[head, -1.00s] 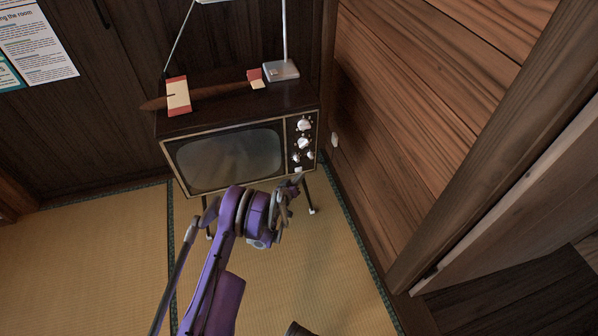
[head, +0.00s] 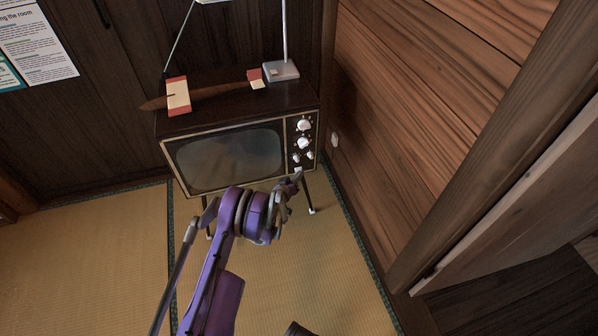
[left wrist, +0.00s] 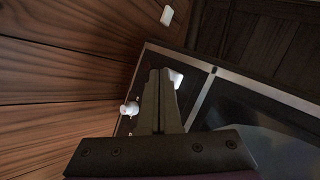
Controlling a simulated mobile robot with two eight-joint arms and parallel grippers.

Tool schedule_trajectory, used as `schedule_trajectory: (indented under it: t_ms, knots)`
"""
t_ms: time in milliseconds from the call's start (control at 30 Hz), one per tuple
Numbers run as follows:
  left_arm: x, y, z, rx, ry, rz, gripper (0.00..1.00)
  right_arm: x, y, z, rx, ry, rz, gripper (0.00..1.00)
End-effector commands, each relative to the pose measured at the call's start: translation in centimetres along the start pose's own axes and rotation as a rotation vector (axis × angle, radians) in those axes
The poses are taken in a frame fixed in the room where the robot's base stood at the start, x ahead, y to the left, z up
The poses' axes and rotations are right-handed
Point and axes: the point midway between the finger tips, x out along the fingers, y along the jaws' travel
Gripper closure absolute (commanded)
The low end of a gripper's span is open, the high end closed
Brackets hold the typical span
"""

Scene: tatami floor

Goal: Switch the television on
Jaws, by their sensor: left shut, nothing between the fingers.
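The television (head: 245,155) is an old wooden set on thin legs against the back wall. Its screen (head: 230,158) is dark. A control panel at its right has white knobs (head: 304,125) and, at the bottom, a small white button (head: 298,170). My left gripper (head: 297,178) is at the lower end of the control panel, beside the white button. In the left wrist view the left gripper (left wrist: 160,75) is shut and empty, its tips close to a white control (left wrist: 175,78) that they partly cover. Whether they touch it cannot be told. My right gripper is out of view.
Tatami floor (head: 90,260) is clear at the left.

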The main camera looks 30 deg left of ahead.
Motion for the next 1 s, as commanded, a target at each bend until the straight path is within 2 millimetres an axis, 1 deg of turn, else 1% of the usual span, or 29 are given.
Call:
schedule_trajectory:
  t_ms: [467,800,1000]
  knots:
    - [0.3,-0.2,-0.2,0.0,0.0,0.0,1.0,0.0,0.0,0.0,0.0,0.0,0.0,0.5]
    - [-0.7,0.5,0.5,0.001,0.0,0.0,1.0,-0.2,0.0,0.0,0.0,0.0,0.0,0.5]
    - [-0.8,0.6,0.6,0.0,0.0,0.0,1.0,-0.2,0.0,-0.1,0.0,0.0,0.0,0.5]
